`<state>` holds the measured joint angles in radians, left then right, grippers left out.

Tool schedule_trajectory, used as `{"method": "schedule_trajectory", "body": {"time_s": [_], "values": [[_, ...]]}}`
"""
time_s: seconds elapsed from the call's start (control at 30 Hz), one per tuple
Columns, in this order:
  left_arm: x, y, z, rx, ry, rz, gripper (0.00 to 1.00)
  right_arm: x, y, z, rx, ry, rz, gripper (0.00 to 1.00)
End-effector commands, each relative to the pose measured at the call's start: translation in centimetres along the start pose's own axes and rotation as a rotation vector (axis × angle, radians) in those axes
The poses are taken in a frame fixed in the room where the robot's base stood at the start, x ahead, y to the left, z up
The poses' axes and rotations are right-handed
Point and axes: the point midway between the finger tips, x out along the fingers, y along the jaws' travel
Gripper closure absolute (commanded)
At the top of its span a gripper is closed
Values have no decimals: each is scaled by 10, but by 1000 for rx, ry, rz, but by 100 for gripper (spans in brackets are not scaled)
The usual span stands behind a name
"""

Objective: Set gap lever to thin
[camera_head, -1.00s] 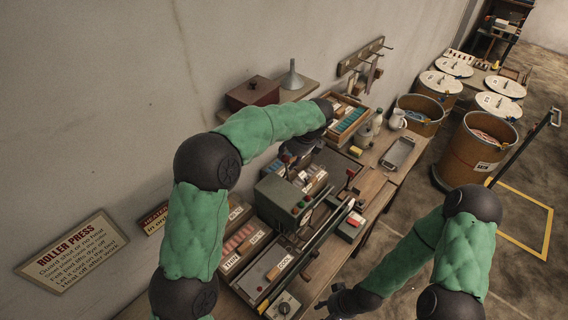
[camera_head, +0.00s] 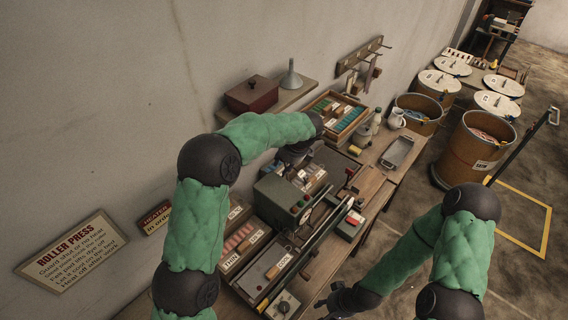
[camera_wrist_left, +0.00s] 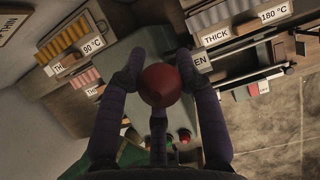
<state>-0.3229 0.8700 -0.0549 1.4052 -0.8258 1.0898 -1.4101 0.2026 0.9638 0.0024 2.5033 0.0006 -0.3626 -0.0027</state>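The fingers are apart, one on each side of the knob. Little or no gap shows beside it, and I cannot tell whether they press on it. In the head view my left gripper (camera_head: 297,156) is above the grey-green press (camera_head: 279,199), and the knob is hidden there. A THICK label (camera_wrist_left: 216,37) is at upper right in the wrist view. My right gripper (camera_head: 340,301) is low in the head view, apart from the press.
Racks of strips with THIN labels (camera_head: 231,262) stand beside the press. A box of coloured strips (camera_head: 347,121) is behind.

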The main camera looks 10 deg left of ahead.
Motion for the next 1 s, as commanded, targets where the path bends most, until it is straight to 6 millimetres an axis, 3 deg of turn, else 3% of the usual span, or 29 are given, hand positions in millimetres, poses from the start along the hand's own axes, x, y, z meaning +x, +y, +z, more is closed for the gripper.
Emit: {"method": "schedule_trajectory", "body": {"time_s": [0.37, 1.0], "values": [[-2, -1, -10, 5, -68, -2, 100, 8, 3, 0, 0, 0, 0, 54], [-13, -1, -54, 6, -503, -3, 100, 44, 16, -2, 0, 0, 0, 54]]}}
